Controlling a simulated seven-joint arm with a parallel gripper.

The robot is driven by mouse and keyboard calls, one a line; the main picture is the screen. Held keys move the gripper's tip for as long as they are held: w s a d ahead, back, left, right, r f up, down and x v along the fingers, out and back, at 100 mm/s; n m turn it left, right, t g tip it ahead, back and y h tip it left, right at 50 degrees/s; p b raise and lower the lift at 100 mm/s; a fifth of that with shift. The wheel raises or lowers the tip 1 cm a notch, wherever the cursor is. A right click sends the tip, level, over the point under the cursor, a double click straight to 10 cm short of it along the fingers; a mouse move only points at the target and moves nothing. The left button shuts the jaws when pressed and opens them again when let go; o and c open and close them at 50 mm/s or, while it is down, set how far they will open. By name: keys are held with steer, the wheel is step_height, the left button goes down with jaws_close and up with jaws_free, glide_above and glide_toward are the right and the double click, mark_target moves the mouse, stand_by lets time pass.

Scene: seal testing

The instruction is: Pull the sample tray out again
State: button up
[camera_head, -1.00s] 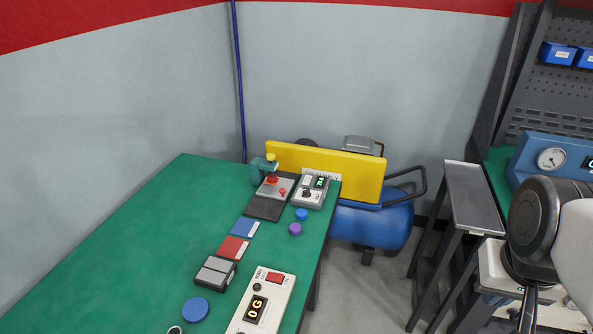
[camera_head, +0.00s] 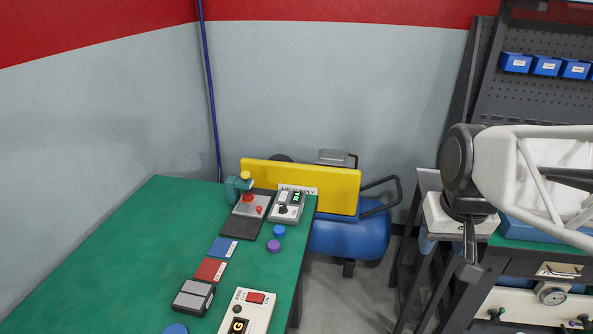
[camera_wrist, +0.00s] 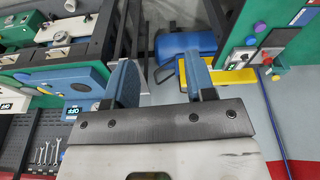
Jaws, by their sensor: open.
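My gripper (camera_wrist: 160,80) shows in the wrist view with its two blue fingers well apart. No sample tray can be made out for certain. A narrow grey metal top on a dark stand (camera_head: 427,180) is mostly hidden behind my arm.
A green table (camera_head: 130,250) at left holds switch boxes, coloured cards and caps. A blue compressor (camera_head: 350,238) with a yellow plate (camera_head: 300,185) stands beyond it. A pegboard with blue bins (camera_head: 545,66) rises at the right. Grey floor lies between table and stand.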

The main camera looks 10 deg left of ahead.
steer(key=w+a+n, duration=0.2)
steer(key=w+a, duration=0.7)
steer(key=w, duration=0.5)
steer(key=n+g, duration=0.2)
steer(key=n, duration=0.4)
glide_above(259, 207)
steer(key=f, duration=2.1)
steer(key=shift+d+f, duration=0.25)
steer(key=shift+d, duration=0.05)
steer(key=shift+a+f, duration=0.25)
steer(key=shift+a, duration=0.15)
steer(key=shift+f, duration=0.1)
steer(key=shift+f, duration=3.85)
